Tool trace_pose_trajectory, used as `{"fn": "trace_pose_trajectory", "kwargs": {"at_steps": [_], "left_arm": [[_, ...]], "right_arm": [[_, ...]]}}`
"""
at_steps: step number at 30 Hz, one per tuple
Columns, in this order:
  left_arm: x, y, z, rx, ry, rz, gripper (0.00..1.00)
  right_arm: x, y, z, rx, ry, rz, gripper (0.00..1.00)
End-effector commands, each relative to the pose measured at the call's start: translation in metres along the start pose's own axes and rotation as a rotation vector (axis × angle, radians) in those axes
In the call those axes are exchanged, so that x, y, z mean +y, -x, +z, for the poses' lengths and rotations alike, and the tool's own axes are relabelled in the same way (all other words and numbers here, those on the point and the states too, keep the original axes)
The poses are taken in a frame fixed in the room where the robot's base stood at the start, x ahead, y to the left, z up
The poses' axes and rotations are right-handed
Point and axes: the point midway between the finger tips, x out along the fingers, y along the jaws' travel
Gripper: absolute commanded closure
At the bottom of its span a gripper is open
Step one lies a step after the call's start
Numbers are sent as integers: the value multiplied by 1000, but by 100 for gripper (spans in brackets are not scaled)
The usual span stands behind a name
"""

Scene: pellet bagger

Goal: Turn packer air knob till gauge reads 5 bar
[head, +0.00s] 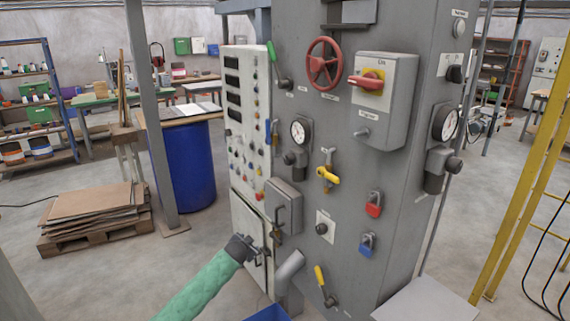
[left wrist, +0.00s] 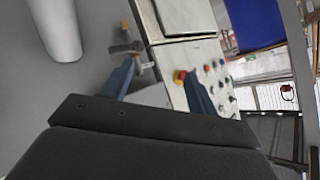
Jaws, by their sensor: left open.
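Two round white gauges are on the grey machine: one on the front face (head: 299,131) and one on the right-hand face (head: 446,123). Each has a dark knob by it, the front knob (head: 290,158) at its lower left and the side knob (head: 454,164) below it. Labels and needle readings are too small to read, so I cannot tell which is the packer air one. My left gripper (head: 263,251) is low in front of the cabinet, below and left of both knobs. In the left wrist view its two blue fingers (left wrist: 160,78) are apart with nothing held between them. My right gripper is out of view.
A red handwheel (head: 323,64), a red-handled switch box (head: 384,98), a yellow valve handle (head: 328,175), red (head: 374,204) and blue (head: 367,245) padlocks and a grey pipe (head: 289,272) crowd the front. A yellow frame (head: 524,150) stands right. A blue drum (head: 189,165) stands behind left.

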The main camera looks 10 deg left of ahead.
Motion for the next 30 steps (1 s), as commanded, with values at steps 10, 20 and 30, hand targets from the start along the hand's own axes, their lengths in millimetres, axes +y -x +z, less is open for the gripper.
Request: {"fn": "trace_pose_trajectory", "kwargs": {"at_steps": [10, 20, 30], "left_arm": [[-128, 22, -157, 308, -98, -98, 41], [-168, 59, -232, 611, -121, -45, 41], [-108, 95, -245, 925, 0, 221, 41]], "right_arm": [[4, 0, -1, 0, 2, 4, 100], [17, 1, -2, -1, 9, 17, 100], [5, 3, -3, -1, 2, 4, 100]]}}
